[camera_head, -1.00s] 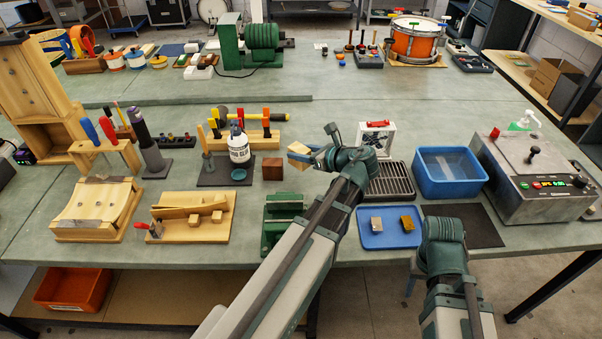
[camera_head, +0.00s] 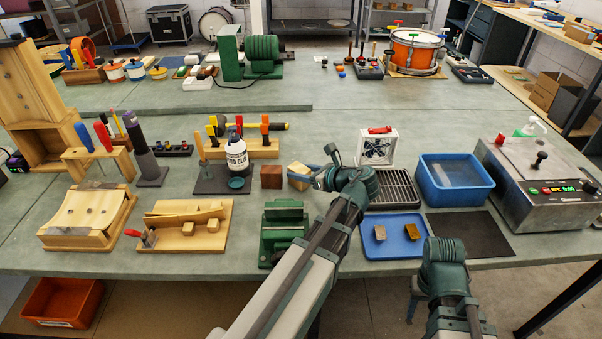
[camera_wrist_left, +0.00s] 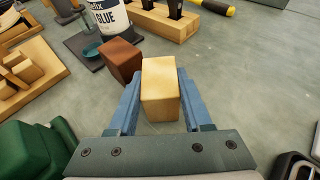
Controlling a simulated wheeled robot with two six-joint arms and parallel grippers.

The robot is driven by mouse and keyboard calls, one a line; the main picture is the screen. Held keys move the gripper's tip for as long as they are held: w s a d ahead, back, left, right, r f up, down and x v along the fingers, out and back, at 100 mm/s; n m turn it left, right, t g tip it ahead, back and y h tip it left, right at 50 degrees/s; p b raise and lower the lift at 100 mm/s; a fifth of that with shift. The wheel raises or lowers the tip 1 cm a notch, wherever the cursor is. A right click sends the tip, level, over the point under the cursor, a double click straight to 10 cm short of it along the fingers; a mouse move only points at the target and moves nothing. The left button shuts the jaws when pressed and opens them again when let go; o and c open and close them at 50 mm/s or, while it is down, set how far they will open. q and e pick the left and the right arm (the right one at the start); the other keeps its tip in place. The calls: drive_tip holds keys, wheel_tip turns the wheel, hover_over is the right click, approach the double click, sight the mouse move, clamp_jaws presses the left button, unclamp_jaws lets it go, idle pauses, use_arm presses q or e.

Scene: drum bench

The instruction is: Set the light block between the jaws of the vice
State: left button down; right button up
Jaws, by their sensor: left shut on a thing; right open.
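The light block (camera_head: 298,180) is pale wood. My left gripper (camera_head: 310,177) is shut on it, just right of the dark brown block (camera_head: 271,176). In the left wrist view the light block (camera_wrist_left: 160,95) sits upright between the blue fingers, apart from the dark block (camera_wrist_left: 121,62). I cannot tell whether it touches the bench. The green vice (camera_head: 283,238) stands at the bench's front edge, nearer me than the block and slightly left. No block shows between its jaws. My right gripper (camera_head: 420,290) is low at the front edge, mostly hidden by its own wrist.
A glue bottle (camera_head: 237,153) and a tool rack (camera_head: 245,149) stand behind and left of the blocks. To the right are a drip rack (camera_head: 393,189), a blue bin (camera_head: 455,180) and a blue tray (camera_head: 388,247) with two small blocks. A clamp board (camera_head: 183,226) lies left of the vice.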

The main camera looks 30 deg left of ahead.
use_arm(q)
drive_tip(key=shift+c, duration=1.7)
unclamp_jaws()
drive_tip(key=shift+f, duration=0.1)
drive_tip(key=shift+r+p, duration=0.25)
drive_tip(key=shift+p, duration=0.05)
drive_tip(key=p+v, duration=0.4)
drive_tip(key=v, duration=0.7)
drive_tip(key=shift+d, duration=0.1)
drive_tip(key=shift+s+d, duration=0.1)
drive_tip(key=shift+d, duration=0.3)
